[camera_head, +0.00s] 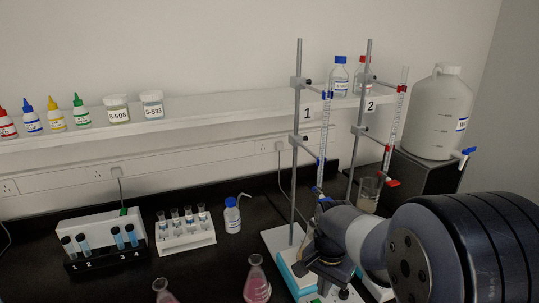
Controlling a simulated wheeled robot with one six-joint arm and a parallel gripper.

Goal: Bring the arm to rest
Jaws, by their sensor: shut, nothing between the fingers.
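My arm reaches in from the lower right, its large dark joint filling that corner. My gripper (322,284) is at the lower middle, in front of the burette stand marked 1 (298,150). It is shut with nothing held. Its fingers are small and dark, partly hidden by my wrist, and I cannot tell whether they touch anything. My arm hides parts of the blue-and-white stirrer plates (292,274) below the stands.
Conical flasks with pink liquid (257,284) stand left of my gripper. A second burette stand (360,120), a beaker (368,194) and a white carboy (438,115) are behind my arm.

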